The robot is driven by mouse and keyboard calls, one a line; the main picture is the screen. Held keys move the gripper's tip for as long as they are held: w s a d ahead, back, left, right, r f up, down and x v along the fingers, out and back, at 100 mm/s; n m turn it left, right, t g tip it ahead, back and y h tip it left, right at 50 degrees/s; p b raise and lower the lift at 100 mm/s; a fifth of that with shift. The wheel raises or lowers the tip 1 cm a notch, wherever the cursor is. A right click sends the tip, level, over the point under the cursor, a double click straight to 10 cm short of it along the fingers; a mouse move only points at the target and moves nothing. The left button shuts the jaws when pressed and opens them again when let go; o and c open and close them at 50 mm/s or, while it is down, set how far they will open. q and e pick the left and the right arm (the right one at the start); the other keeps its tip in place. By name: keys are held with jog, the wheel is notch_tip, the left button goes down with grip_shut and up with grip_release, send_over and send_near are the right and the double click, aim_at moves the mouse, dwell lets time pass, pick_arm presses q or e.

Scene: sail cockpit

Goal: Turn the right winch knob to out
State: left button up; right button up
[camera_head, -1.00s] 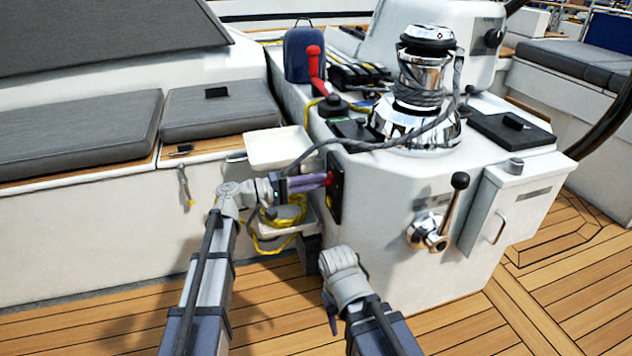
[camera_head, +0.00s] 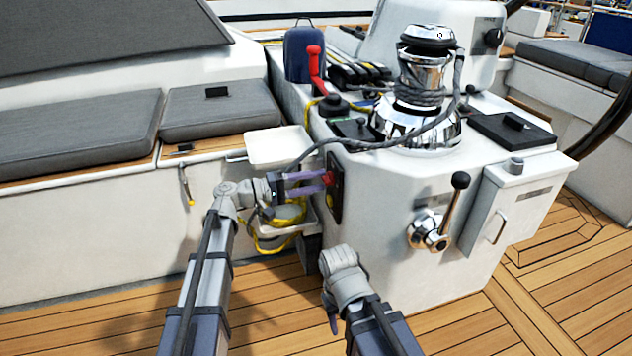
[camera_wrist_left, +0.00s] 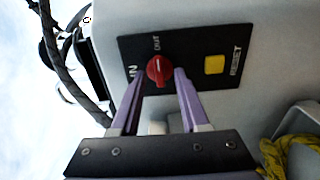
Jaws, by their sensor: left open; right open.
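The red winch knob (camera_wrist_left: 159,70) sits on a black panel (camera_wrist_left: 190,48) with "IN" at its left and "OUT" above it in the left wrist view. A pale mark shows on the knob, but its exact direction is hard to tell. My left gripper (camera_wrist_left: 158,75) is open, with one purple finger on each side of the knob. In the head view my left gripper (camera_head: 324,182) reaches the knob (camera_head: 329,179) on the console's left side. My right gripper (camera_head: 332,322) hangs low before the console, open, partly hidden by its own arm.
A yellow RESET button (camera_wrist_left: 214,65) is beside the knob. A chrome winch (camera_head: 415,95) with rope stands above. White trays (camera_head: 278,148) and yellow rope (camera_head: 270,240) are near my left gripper. A chrome lever (camera_head: 455,205) sticks out at the right.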

pick_arm(q)
jog(key=v, duration=0.7)
jog(key=shift+a, duration=0.1)
jog(key=s+d+f+m+g+y+p, duration=0.5)
jog(key=s+d+f+y, duration=0.4)
jog(key=s, duration=0.5)
jog(key=s+a+f+m+y+p, duration=0.25)
jog(key=s+a+y+p, duration=0.35)
jog(key=s+y, duration=0.45)
notch_tip(320, 180, up, 38)
jog(key=h+p, duration=0.1)
jog(key=p, duration=3.6)
jog(key=shift+a+f+g, duration=0.2)
jog(key=shift+a+g, duration=0.1)
jog(key=shift+g, duration=0.1)
